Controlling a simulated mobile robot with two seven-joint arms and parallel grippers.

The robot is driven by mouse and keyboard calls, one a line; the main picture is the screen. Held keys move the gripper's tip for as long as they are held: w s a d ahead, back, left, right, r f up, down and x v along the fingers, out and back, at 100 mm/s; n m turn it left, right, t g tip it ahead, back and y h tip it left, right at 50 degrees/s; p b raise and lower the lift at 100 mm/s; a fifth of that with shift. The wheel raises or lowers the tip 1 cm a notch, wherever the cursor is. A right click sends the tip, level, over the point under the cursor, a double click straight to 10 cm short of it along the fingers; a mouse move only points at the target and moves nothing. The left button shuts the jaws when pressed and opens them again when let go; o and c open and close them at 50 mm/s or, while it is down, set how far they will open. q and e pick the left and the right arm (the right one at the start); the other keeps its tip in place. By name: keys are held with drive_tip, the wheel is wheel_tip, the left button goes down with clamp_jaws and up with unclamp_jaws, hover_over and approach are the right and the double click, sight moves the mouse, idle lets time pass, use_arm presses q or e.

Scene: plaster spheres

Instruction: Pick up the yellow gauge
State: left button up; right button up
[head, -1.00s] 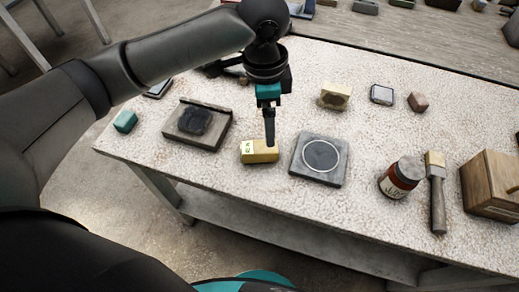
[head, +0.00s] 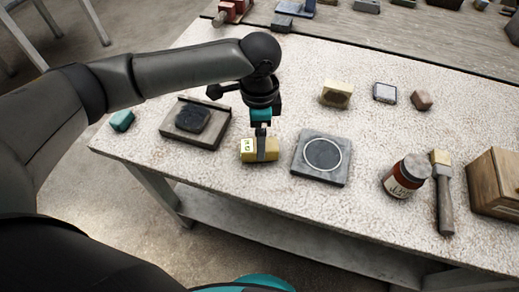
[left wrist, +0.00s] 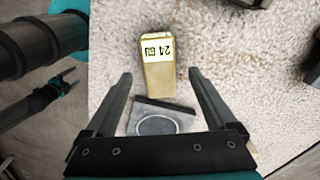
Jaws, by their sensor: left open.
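The yellow gauge (head: 246,154) is a small yellow block with a pale label, lying near the front edge of the speckled table (head: 330,222). In the left wrist view the gauge (left wrist: 158,78) lies ahead, lined up between the fingertips, its label reading "24" and an unclear mark. My left gripper (head: 262,157) points down in front of the gauge and hides part of it. In the left wrist view my left gripper (left wrist: 161,74) is open and nothing is held.
A grey slab with a white ring (head: 340,172) lies just right of the gauge. A slab with a dark pad (head: 170,126) lies to the left.

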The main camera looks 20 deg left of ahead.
use_arm(q)
wheel_tip(320, 180, down, 5)
drive_tip(key=shift+r+b, duration=0.15)
drive_tip(key=shift+b, duration=0.5)
drive_tip(key=shift+f+p, duration=0.3)
drive_tip(key=shift+p, duration=0.15)
clamp_jaws()
idle(0.8)
